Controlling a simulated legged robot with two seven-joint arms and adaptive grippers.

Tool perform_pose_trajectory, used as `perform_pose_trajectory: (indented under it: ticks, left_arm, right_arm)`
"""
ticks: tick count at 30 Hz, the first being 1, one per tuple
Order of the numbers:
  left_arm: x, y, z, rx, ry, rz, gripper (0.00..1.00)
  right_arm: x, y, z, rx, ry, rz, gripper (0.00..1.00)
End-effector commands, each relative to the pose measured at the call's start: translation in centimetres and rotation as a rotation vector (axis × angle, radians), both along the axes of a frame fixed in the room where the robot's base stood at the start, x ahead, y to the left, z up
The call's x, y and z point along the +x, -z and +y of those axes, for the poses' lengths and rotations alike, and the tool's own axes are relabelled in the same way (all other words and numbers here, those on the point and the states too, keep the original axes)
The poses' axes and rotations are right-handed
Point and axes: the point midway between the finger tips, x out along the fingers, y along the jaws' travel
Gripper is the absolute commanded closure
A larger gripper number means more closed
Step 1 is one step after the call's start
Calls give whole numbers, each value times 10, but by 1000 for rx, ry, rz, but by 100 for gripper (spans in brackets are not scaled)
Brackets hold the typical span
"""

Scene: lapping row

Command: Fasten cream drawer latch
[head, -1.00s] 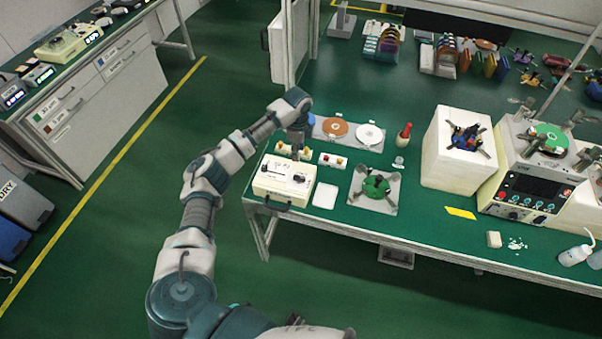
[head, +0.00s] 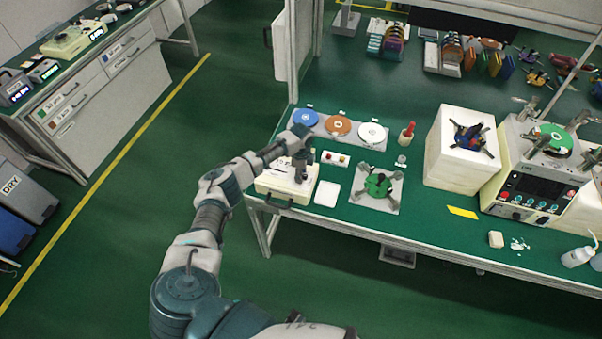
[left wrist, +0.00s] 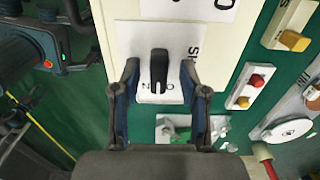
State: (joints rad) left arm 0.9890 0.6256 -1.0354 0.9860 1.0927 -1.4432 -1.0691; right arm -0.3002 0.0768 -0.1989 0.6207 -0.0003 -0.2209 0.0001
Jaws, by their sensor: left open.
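The cream drawer unit (head: 272,184) sits at the near left corner of the green bench, with a dark handle (head: 277,202) on its front. My left gripper (head: 301,178) is over the right part of its top. In the left wrist view, a black latch lever (left wrist: 158,66) stands on a white lettered plate (left wrist: 185,38) on the cream top (left wrist: 225,55). My left gripper (left wrist: 159,78) is open, with one finger on each side of the lever and visible gaps. Part of the plate's lettering is hidden. My right gripper is out of view.
A white tray (head: 327,194) and a green fixture on a plate (head: 378,185) lie right of the unit. Behind are a small button box (head: 334,158) and blue (head: 305,118), orange (head: 338,125) and white (head: 371,132) discs. A red-handled tool (head: 407,132) stands nearby.

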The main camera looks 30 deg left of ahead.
Motion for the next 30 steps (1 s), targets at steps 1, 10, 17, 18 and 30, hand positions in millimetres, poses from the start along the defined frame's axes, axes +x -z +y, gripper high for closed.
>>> perform_pose_trajectory:
  ticks: [1,10,17,18,30]
  left_arm:
    - [0,0,0,0,0,0,56]
    - [0,0,1,-2,0,0,100]
    - [0,0,1,-2,-16,0,100]
    - [0,0,1,-2,-25,0,100]
    - [0,-3,2,-2,-272,1,100]
  right_arm:
    - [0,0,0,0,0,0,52]
    - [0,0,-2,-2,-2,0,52]
    - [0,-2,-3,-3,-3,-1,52]
    - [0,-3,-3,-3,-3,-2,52]
    - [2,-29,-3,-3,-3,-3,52]
